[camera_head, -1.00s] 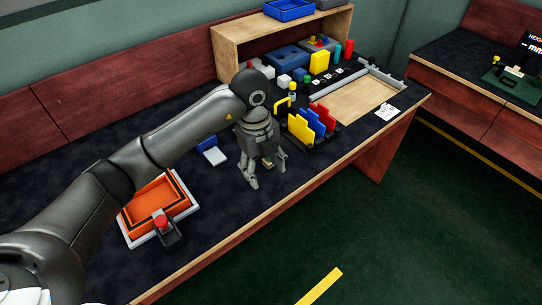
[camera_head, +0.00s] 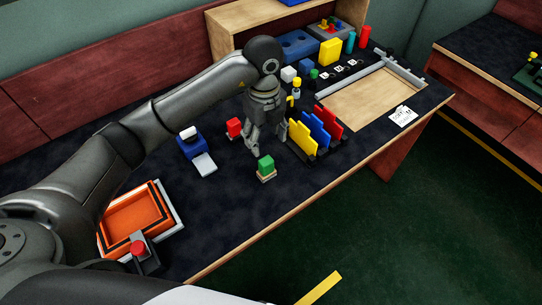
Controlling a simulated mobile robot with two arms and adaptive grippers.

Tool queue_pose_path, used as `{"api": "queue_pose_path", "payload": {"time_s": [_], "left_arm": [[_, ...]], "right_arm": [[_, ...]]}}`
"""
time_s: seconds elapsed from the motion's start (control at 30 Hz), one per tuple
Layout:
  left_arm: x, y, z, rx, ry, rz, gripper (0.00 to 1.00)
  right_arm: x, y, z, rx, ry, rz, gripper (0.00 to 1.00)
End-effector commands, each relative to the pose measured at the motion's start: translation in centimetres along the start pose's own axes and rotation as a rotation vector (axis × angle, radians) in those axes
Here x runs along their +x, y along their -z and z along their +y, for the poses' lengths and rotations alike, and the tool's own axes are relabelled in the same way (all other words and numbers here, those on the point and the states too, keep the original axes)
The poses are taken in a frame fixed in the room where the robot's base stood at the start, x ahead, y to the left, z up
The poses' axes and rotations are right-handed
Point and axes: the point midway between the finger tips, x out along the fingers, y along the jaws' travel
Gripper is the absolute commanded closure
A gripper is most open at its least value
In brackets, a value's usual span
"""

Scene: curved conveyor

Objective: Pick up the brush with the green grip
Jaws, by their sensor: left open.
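The brush with the green grip (camera_head: 266,165) stands on the dark work surface near the front edge of the bench. My left gripper (camera_head: 267,147) is open and points down just behind the brush in the picture. Its fingers look empty and the brush is clear of them. How high the fingertips are above the surface is hard to tell. My right gripper is out of view.
Yellow, blue and red upright plates (camera_head: 320,130) stand in a rack close to the right of the gripper. An orange tray (camera_head: 128,243) is at front left. Bare surface lies left of the brush.

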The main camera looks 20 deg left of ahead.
Motion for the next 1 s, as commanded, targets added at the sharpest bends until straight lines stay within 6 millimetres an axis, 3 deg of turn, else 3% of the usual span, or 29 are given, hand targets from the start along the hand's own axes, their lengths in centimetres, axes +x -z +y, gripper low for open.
{"api": "queue_pose_path", "payload": {"time_s": [0.2,0.4,0.7,1.0], "left_arm": [[3.5,0.1,0.1,0.001,-0.005,0.004,0.41],[5.1,0.1,0.1,0.000,-0.003,0.002,0.41],[9.2,0.4,-0.1,0.001,-0.004,0.002,0.41],[10.2,0.3,-0.2,0.001,-0.002,0.001,0.41]], "right_arm": [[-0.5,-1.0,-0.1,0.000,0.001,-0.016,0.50],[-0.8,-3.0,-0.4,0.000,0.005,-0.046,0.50],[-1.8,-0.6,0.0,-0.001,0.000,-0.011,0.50],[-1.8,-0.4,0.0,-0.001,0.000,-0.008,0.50]]}}
